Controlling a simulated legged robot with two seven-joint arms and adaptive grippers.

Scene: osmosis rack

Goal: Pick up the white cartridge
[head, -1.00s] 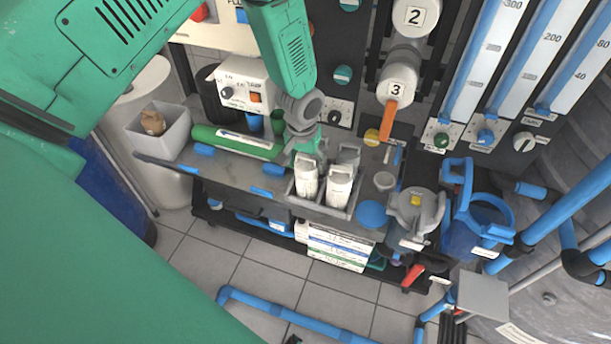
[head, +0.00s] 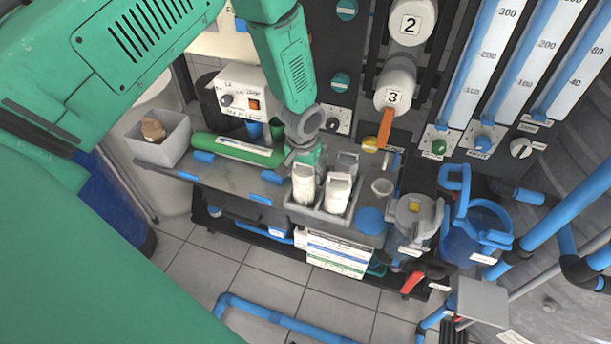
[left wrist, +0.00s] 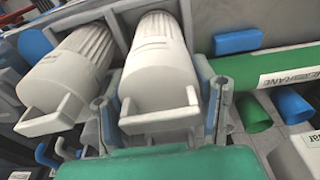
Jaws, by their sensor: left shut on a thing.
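Two white cartridges stand side by side in a grey tray (head: 318,214) on the bench. My left gripper (head: 304,158) reaches down from behind the left white cartridge (head: 303,188) and is shut on it. In the left wrist view my left gripper (left wrist: 160,118) has one finger on each side of this ribbed cartridge (left wrist: 155,72), near its handle end. The second white cartridge (head: 338,195) is free, right beside it; in the left wrist view it lies to the left (left wrist: 65,80). The held cartridge still sits in the tray. My right gripper is out of view.
A green membrane tube (head: 237,150) and a grey bin (head: 162,148) are on the bench to the left. Numbered housings (head: 394,88) with an orange handle (head: 385,128) rise behind.

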